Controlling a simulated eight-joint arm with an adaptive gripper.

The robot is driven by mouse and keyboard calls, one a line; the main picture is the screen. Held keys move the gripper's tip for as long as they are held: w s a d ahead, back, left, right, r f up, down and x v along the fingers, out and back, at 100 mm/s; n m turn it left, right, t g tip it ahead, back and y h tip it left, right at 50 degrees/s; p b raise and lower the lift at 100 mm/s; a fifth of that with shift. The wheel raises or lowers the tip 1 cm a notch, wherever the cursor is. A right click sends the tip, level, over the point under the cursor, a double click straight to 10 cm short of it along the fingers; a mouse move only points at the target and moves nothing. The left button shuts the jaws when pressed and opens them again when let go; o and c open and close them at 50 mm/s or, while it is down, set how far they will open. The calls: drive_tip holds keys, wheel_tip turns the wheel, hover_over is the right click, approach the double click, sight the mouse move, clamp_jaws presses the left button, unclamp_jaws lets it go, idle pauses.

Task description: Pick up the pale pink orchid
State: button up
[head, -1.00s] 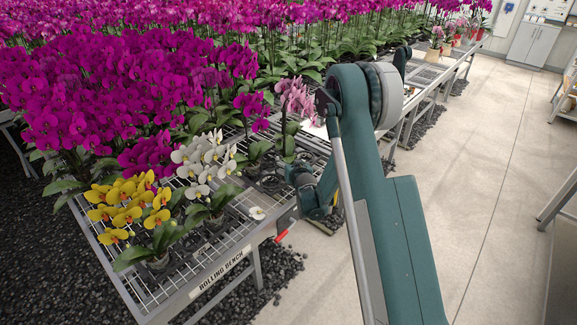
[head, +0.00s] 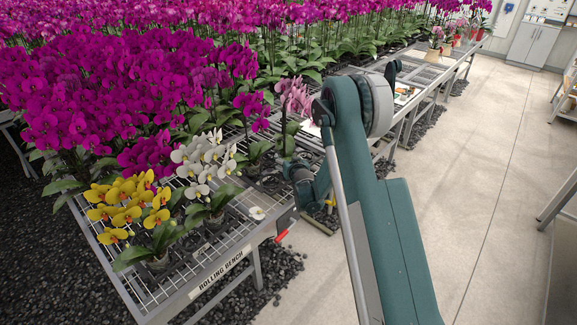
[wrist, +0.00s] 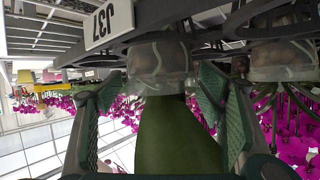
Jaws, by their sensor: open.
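The pale pink orchid (head: 295,98) stands upright on the bench in the head view, just left of my arm's elbow. Its lower part is partly hidden there by my wrist. My gripper (wrist: 158,80) is open in the wrist view, which is upside down. A clear pot (wrist: 158,58) with roots shows between and just beyond the fingertips, with a broad green leaf (wrist: 175,140) close to the camera. No bloom of this plant shows in the wrist view, and I cannot tell whether the fingers touch the pot.
A white orchid (head: 203,160) and a yellow orchid (head: 125,205) stand at the near end of the rolling bench (head: 195,292). Dense magenta orchids (head: 90,90) fill the left and back. Another clear pot (wrist: 283,60) is beside the fingers. The aisle floor (head: 480,180) is clear.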

sight(288, 153)
idle(0.5)
drive_tip(key=c, duration=1.2)
drive_tip(key=shift+r, duration=0.1)
drive_tip(key=shift+r+p, duration=0.4)
drive_tip(key=shift+r, duration=4.55)
drive_tip(key=shift+f, duration=0.2)
drive_tip(key=shift+a+f+m+h+b, duration=0.2)
drive_tip(key=shift+f+m+h+b, duration=0.25)
drive_tip(key=shift+f, duration=0.3)
drive_tip(key=shift+a+f+m+h+b, duration=0.15)
drive_tip(key=shift+f+h+b, duration=0.1)
drive_tip(key=shift+f+b, duration=0.4)
drive_tip(key=shift+s+d+f+m+h+b, duration=0.1)
drive_tip(key=shift+f+m+h+b, duration=0.45)
drive_tip(key=shift+f+m+h, duration=0.2)
drive_tip(key=shift+d+m+h+b, duration=0.1)
drive_tip(key=shift+m+h+b, duration=0.25)
drive_tip(key=shift+h+b, duration=0.15)
